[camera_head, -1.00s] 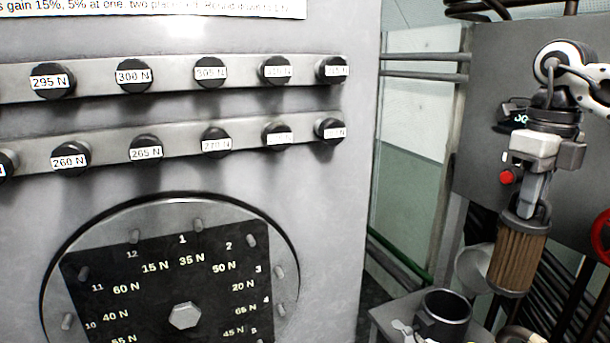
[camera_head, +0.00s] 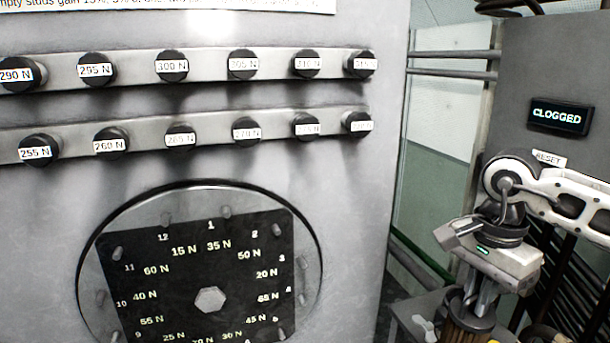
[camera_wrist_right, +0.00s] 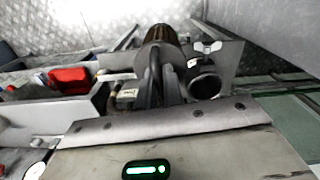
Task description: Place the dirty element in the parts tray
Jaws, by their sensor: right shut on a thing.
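The dirty element (camera_head: 462,325) is a brown pleated cylinder at the bottom edge of the head view, mostly cut off. My right gripper (camera_head: 478,304) is shut on its top end and points down. In the right wrist view, the gripper (camera_wrist_right: 160,82) has the element (camera_wrist_right: 162,38) beyond its fingertips. A grey metal tray-like holder (camera_wrist_right: 229,62) lies beside the element there, with a wing nut (camera_wrist_right: 206,47) and a black cup (camera_wrist_right: 204,83). I cannot tell for certain whether this is the parts tray. My left gripper is out of view.
A large grey panel with labelled knobs (camera_head: 172,66) and a round dial plate (camera_head: 210,299) fills the left. A display (camera_head: 560,117) reads CLOGGED at right. In the wrist view a red object (camera_wrist_right: 69,78) lies in a bin at left.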

